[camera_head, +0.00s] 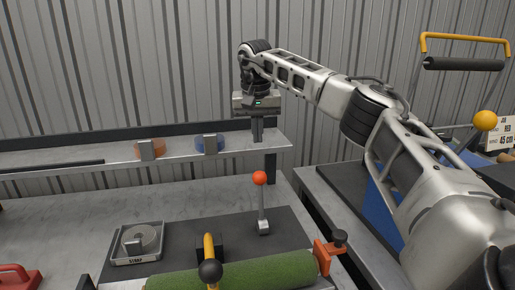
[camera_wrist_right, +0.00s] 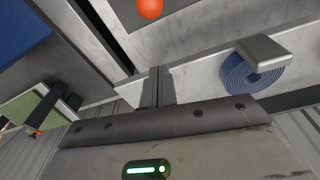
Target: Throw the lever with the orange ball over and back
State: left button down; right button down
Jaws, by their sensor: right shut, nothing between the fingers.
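The lever (camera_head: 263,208) stands nearly upright on a dark plate on the bench, with an orange-red ball (camera_head: 260,178) on top. The ball also shows at the top edge of the right wrist view (camera_wrist_right: 150,8). My right gripper (camera_head: 257,140) points down, shut and empty, above and behind the ball near the shelf's right end. A gap shows between its fingertips and the ball. Its shut fingers also show in the right wrist view (camera_wrist_right: 155,75). My left gripper is in neither view.
A shelf (camera_head: 80,158) with an orange roll (camera_head: 150,149) and a blue roll (camera_head: 210,144) runs behind. A yellow ball (camera_head: 485,120) is at right.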

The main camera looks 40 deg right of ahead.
notch_tip(320, 180, down, 8)
jog(key=s+a+p, duration=0.1)
jog(key=s, duration=0.1)
jog(key=shift+a, duration=0.2)
jog(key=shift+s+f, duration=0.1)
jog(key=shift+a, duration=0.1)
dwell(0.4)
